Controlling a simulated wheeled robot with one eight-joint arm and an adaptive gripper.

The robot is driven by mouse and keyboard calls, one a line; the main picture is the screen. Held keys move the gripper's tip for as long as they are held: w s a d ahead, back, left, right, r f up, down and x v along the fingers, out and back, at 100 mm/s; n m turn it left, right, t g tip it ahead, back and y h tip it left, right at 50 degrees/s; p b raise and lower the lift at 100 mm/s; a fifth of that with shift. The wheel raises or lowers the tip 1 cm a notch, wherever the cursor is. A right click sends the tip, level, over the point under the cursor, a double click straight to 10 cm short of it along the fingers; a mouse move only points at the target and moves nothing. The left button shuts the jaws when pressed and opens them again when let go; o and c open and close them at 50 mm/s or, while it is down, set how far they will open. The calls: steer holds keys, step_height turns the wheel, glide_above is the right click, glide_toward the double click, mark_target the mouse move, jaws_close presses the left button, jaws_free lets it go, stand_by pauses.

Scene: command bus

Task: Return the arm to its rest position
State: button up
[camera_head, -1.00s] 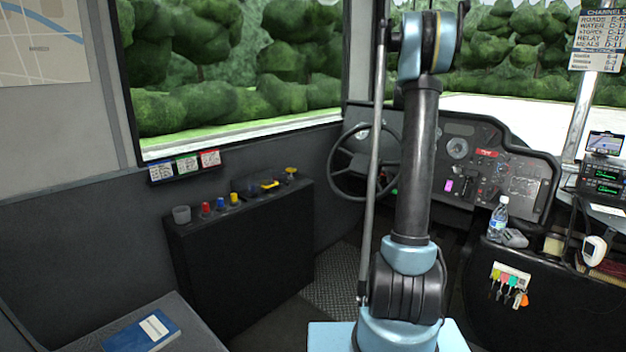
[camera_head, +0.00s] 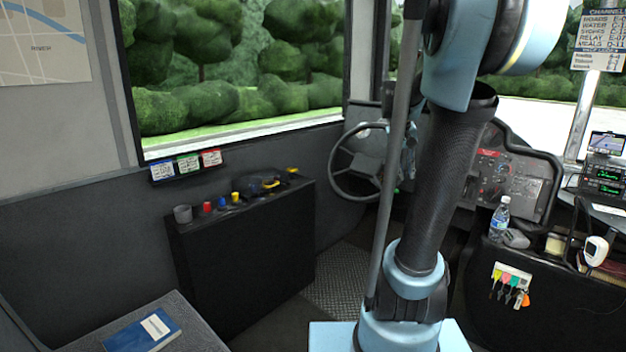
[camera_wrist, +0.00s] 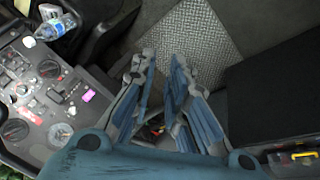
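My arm rises from its light-blue base in the middle of the head view. Its dark link leans to the right, and a large light-blue joint fills the top of the view. My gripper (camera_wrist: 160,62) shows in the wrist view, with its two blue-grey fingers a little apart and nothing seen between them. It hangs above the floor, between the dashboard and a dark cabinet. In the head view the gripper is mostly hidden behind the arm and I cannot make it out clearly.
The steering wheel (camera_head: 352,168) and dashboard (camera_head: 520,185) stand behind the arm. A water bottle (camera_head: 499,218) is on the right console. A black cabinet (camera_head: 245,255) with small coloured items stands left. A blue book (camera_head: 140,332) lies on the seat. Patterned floor (camera_head: 335,285) is clear between.

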steer(key=s+a+f+n+y, duration=0.1)
steer(key=s+a+f, duration=0.4)
steer(key=s+f, duration=0.3)
steer(key=s+a+f+y, duration=0.2)
steer(key=s+a+f, duration=0.4)
steer(key=s, duration=0.9)
step_height(320, 180, down, 3)
steer(key=shift+s+r+n, duration=0.1)
steer(key=shift+s+n, duration=0.3)
